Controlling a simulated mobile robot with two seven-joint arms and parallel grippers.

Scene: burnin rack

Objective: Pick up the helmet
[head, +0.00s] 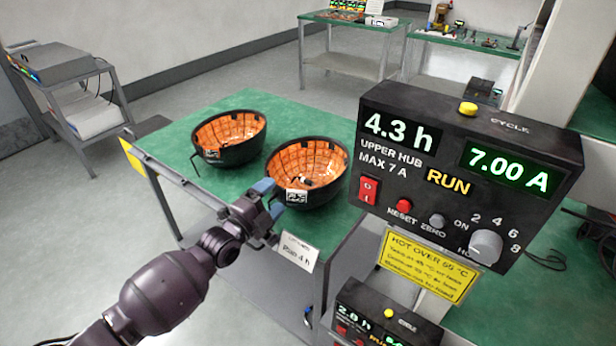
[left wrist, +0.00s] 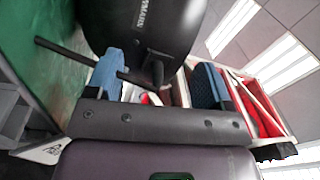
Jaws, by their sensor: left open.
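Two black helmets lie upside down with orange grid-lined insides showing, on a green-topped cart (head: 180,165). The left helmet (head: 230,136) is farther back. The right helmet (head: 318,180) is nearer, with a small white tag on its near rim. My left gripper (head: 268,198) is at the near left side of the right helmet, open, with blue fingertips. In the left wrist view a black helmet shell (left wrist: 145,35) fills the top, close ahead of the open fingers (left wrist: 158,85). A thin black rod or strap crosses by the left finger. Contact cannot be told. My right gripper is not in view.
A black control box (head: 470,170) reading 4.3 h and 7.00 A stands right of the cart, with a yellow hot-warning sign (head: 428,266) below. A label card (head: 297,252) hangs at the cart's front edge. The cart's left part is clear.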

